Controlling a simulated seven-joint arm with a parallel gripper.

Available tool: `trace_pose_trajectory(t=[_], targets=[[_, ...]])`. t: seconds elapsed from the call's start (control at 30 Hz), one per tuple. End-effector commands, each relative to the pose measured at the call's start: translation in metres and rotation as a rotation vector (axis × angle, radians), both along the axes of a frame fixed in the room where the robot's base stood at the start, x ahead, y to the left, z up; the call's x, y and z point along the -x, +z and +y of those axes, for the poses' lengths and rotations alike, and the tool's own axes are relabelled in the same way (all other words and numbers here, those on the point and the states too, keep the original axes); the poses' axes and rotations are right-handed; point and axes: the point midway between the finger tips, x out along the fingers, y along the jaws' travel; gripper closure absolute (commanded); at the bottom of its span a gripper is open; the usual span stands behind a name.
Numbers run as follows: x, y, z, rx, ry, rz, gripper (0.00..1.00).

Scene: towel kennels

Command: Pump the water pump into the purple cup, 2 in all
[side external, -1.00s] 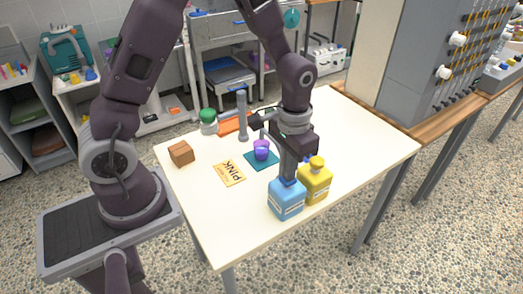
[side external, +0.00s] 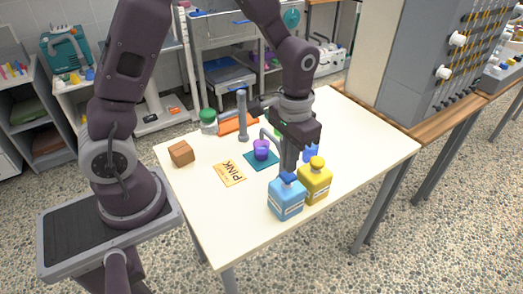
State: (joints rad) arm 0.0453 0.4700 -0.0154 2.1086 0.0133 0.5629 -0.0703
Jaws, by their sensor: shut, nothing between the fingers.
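The purple cup (side external: 261,150) stands upright on a teal mat (side external: 254,163) near the middle of the table. A blue pump bottle (side external: 286,202) stands at the front edge with its blue pump head (side external: 287,178) up. A yellow pump bottle (side external: 315,186) stands just right of it. I cannot read their labels, so I cannot tell which is the water pump. My gripper (side external: 288,170) points down, shut and empty, just above and behind the blue pump head. Whether it touches that head is unclear. The cup's contents cannot be made out.
A card reading "PINK" (side external: 229,173) and a brown block (side external: 181,153) lie left of the mat. A grey post (side external: 242,117), a green-lidded jar (side external: 208,121) and an orange item (side external: 238,124) stand behind. Another blue object (side external: 311,153) is partly hidden by my gripper. The right tabletop is clear.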

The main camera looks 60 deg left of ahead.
Motion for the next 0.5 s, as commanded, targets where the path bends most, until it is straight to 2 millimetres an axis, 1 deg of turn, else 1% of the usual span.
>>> trace_pose_trajectory(t=[0.23,0.5], targets=[[0.000,0.003,0.000,0.000,0.000,-0.001,1.00],[-0.001,0.037,0.000,0.000,0.000,-0.004,1.00]])
